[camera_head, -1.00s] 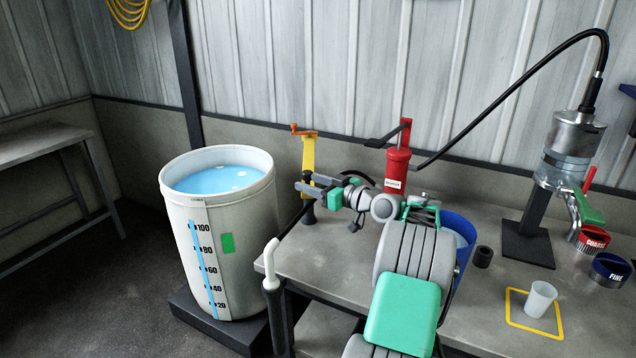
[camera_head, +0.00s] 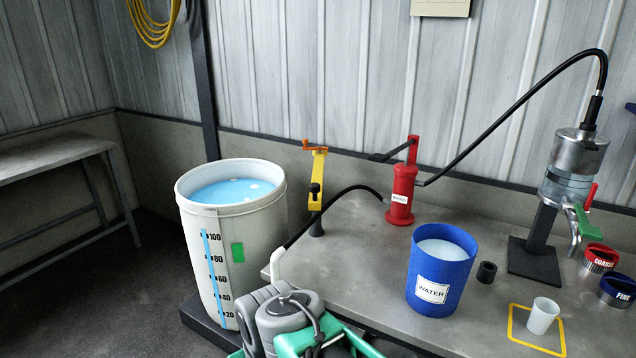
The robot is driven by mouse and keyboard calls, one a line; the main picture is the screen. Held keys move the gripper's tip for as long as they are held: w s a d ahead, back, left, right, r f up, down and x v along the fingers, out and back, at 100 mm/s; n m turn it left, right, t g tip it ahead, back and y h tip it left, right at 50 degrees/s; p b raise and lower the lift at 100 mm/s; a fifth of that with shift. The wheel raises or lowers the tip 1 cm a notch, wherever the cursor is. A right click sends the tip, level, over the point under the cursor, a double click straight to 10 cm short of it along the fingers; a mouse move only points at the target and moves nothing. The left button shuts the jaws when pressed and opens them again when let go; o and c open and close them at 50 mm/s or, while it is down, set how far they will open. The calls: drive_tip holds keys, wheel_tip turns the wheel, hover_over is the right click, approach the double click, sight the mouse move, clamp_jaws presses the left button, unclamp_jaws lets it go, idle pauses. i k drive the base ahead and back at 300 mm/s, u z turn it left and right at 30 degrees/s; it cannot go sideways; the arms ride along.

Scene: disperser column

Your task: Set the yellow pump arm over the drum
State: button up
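The yellow pump arm (camera_head: 317,177) stands upright on a dark stub at the back left of the bench, with an orange crank on top and a black knob on its side. It is to the right of the drum and apart from it. The white drum (camera_head: 258,250) stands left of the bench, open at the top, with blue liquid inside and a scale on its wall. Grey and green links of my arm show at the bottom edge, in front of the bench. The fingers of my gripper are not visible.
A black hose runs from the red pump (camera_head: 402,192) to a white spout (camera_head: 277,262) at the bench edge. Floor left is clear.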

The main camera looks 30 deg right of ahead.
sight(316, 185)
drive_tip(key=u, duration=0.5)
drive_tip(key=i, duration=1)
drive_tip(key=u, duration=0.55)
